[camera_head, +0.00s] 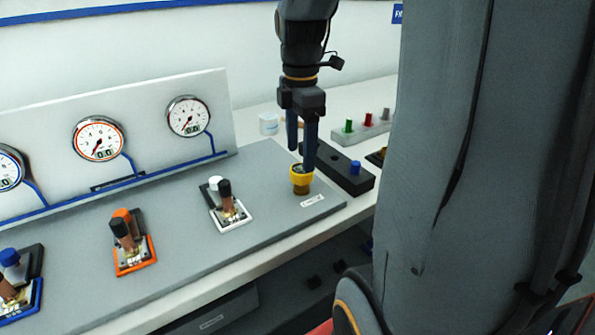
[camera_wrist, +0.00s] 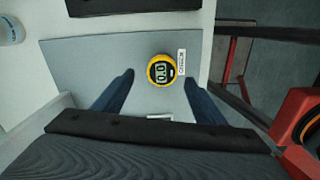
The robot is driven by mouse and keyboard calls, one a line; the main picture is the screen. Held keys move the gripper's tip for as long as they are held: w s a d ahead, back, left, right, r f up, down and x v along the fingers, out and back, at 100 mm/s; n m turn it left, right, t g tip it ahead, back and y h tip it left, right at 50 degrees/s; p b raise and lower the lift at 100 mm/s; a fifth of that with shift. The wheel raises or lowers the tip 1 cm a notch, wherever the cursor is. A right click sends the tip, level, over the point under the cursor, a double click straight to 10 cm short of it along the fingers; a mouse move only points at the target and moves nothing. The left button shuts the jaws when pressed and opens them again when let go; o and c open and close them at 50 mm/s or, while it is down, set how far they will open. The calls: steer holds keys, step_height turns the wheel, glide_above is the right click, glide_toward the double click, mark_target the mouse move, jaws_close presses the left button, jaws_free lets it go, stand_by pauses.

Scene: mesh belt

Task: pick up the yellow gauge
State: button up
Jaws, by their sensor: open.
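The yellow gauge (camera_head: 301,181) stands upright on the grey panel (camera_head: 262,205) near its right end, beside a small white label. In the wrist view the gauge (camera_wrist: 161,70) shows its round yellow rim and dark digital face. My gripper (camera_head: 302,160) points down at the gauge from above, and its blue fingers overlap the gauge's top in the head view. In the wrist view my gripper (camera_wrist: 157,80) is open, with one finger on each side of the gauge and gaps between. I cannot tell how far the fingertips are above the panel.
A black block with a blue knob (camera_head: 354,167) lies just right of the gauge. A white-framed valve (camera_head: 229,208) and an orange-framed valve (camera_head: 132,247) stand to the left. Dial gauges (camera_head: 188,117) line the back board.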

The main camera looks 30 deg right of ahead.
mark_target(302, 178)
steer(key=shift+s+d+f+p, duration=0.15)
steer(key=shift+f+p, duration=0.15)
steer(key=shift+f, duration=1.25)
steer(key=shift+s+f+p, duration=0.1)
steer(key=shift+f+p, duration=0.15)
steer(key=shift+f, duration=1.3)
steer(key=c, duration=1.3)
